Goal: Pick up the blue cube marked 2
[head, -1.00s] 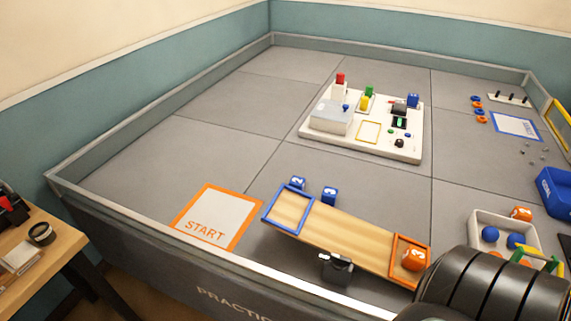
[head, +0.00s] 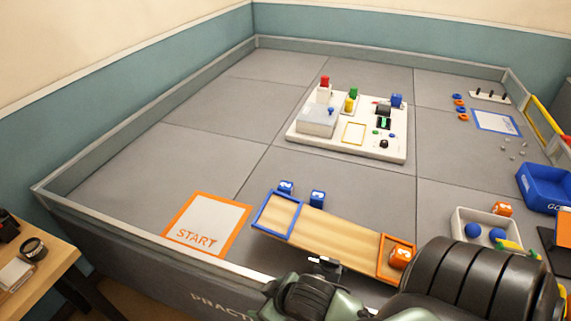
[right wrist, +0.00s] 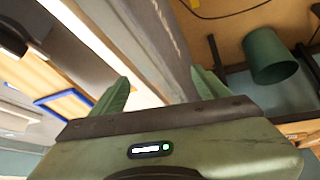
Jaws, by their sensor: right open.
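The left one (head: 286,187) appears to carry a 2, though the mark is tiny; the right one (head: 317,198) has a white mark I cannot read surely. My right gripper (head: 305,296) is low in the head view, in front of the plank and apart from the cubes. In the right wrist view its green fingers (right wrist: 160,88) are spread and empty. My left gripper is out of view.
The pen's front wall (head: 170,266) lies near my arm. A white tray (head: 462,212) holds blue balls at right, near a blue bin (head: 545,186). The floor left of the white board (head: 360,152) is clear.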

